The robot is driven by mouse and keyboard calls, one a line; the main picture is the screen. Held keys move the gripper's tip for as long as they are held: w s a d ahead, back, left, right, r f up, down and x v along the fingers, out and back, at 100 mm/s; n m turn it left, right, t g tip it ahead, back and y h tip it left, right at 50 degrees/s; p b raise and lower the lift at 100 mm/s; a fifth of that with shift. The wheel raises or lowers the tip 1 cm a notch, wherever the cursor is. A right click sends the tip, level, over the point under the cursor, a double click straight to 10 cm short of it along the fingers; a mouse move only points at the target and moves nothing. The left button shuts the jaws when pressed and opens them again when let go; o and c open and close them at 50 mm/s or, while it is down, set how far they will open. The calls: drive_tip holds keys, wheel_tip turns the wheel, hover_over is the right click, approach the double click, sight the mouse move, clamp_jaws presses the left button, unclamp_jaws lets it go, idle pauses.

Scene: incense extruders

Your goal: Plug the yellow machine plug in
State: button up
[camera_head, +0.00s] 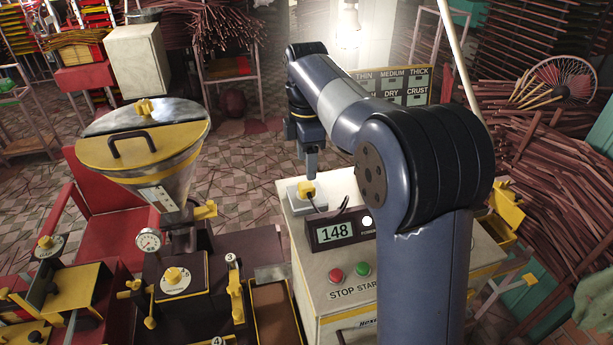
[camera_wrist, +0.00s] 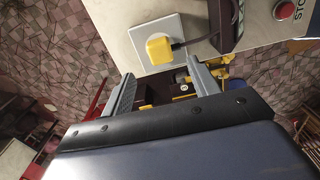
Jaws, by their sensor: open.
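The yellow plug (camera_head: 307,188) is at the white socket plate (camera_head: 294,192) on the left end of the machine's top. In the wrist view the yellow plug (camera_wrist: 158,48) sits against the white plate (camera_wrist: 142,32), and a dark cord leaves it to the right. I cannot tell how deep its pins are. My gripper (camera_head: 311,170) is just above the plug. In the wrist view my gripper (camera_wrist: 161,70) is open, with its two fingers apart and the plug just beyond their tips, not clasped.
A display reading 148 (camera_head: 335,233) stands close to the plug. A hopper (camera_head: 150,160) with a yellow and grey lid stands to the left. A sign board (camera_head: 418,84) is behind my arm.

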sight(307, 184)
drive_tip(key=shift+r, duration=1.75)
wheel_tip(307, 184, down, 11)
drive_tip(key=shift+r+p, duration=0.1)
drive_tip(key=shift+p, duration=0.2)
drive_tip(key=shift+r, duration=0.1)
drive_tip(key=shift+r, duration=0.1)
